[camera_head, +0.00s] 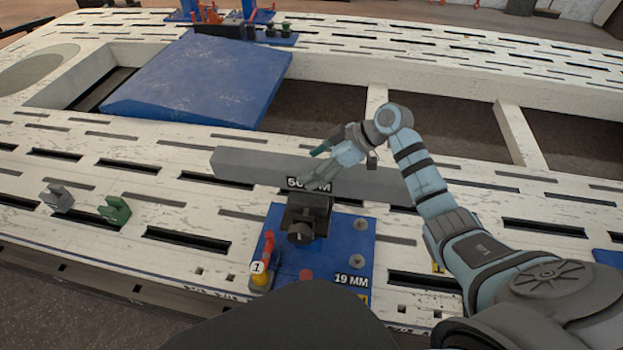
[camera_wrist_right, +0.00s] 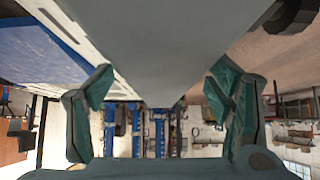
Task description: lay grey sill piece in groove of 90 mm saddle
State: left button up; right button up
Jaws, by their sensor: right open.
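The grey sill piece (camera_head: 255,166) is a long straight bar lying across the slotted white bench. My right gripper (camera_head: 318,167) is open at the middle of the bar and hides part of it. In the right wrist view its teal fingers (camera_wrist_right: 160,110) stand apart, with a pale grey surface, apparently the sill piece (camera_wrist_right: 165,45), between them. I cannot tell whether they touch it. A black block with a round knob (camera_head: 308,215) stands on a blue plate just in front; its label is partly covered, so I cannot confirm it is the 90 mm saddle. My left gripper is not in view.
The blue plate (camera_head: 345,245) carries a red-and-yellow clamp (camera_head: 265,262) and a 19 MM label. Small grey (camera_head: 60,197) and green (camera_head: 115,210) hooked pieces stand at the left. A large blue panel (camera_head: 200,78) lies behind, beside open frame bays.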

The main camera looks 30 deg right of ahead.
jog(key=shift+w+a+f, duration=0.2)
jog(key=shift+a+f, duration=0.05)
jog(key=shift+f, duration=0.05)
jog(key=shift+r, duration=0.1)
grip_shut()
jog(key=shift+r, duration=0.1)
jog(key=shift+r, duration=0.1)
